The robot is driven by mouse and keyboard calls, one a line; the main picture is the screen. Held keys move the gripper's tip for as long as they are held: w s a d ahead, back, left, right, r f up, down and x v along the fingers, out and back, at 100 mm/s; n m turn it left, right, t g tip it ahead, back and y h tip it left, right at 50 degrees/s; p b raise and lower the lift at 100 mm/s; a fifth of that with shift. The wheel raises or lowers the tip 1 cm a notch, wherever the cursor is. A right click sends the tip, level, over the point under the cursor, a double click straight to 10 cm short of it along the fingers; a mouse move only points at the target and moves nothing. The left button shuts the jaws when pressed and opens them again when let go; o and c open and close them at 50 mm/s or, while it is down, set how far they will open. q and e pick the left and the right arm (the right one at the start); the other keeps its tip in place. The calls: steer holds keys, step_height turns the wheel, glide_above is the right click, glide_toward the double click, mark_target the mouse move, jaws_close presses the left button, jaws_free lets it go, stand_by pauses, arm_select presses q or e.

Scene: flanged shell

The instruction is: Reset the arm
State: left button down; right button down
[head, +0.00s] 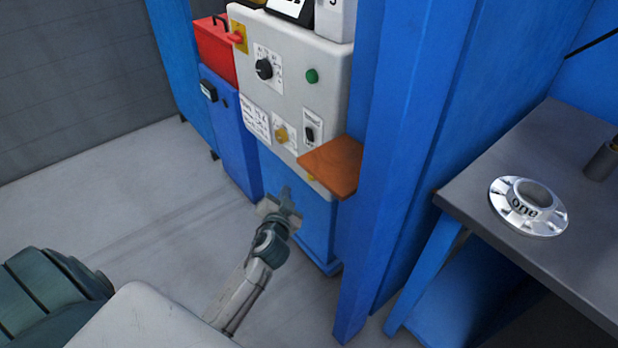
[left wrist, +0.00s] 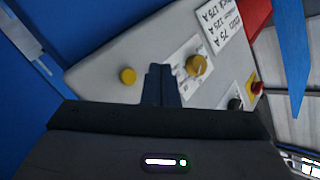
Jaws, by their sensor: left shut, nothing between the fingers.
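My left gripper (head: 289,199) is in front of the lower blue part of a machine cabinet, below its grey control panel (head: 290,85). In the left wrist view the gripper (left wrist: 161,82) is shut and empty, its fingers together against the background of the panel. A yellow knob (left wrist: 197,65) and a yellow button (left wrist: 127,76) show beside the fingertips. I cannot tell whether the fingers touch the cabinet. My right gripper is not in view.
A flanged shell (head: 528,205) lies on the grey table (head: 480,165) at the right. A blue post (head: 400,150) stands between cabinet and table. A brown shelf (head: 333,165) juts out from the panel. Floor (head: 120,190) at left is clear.

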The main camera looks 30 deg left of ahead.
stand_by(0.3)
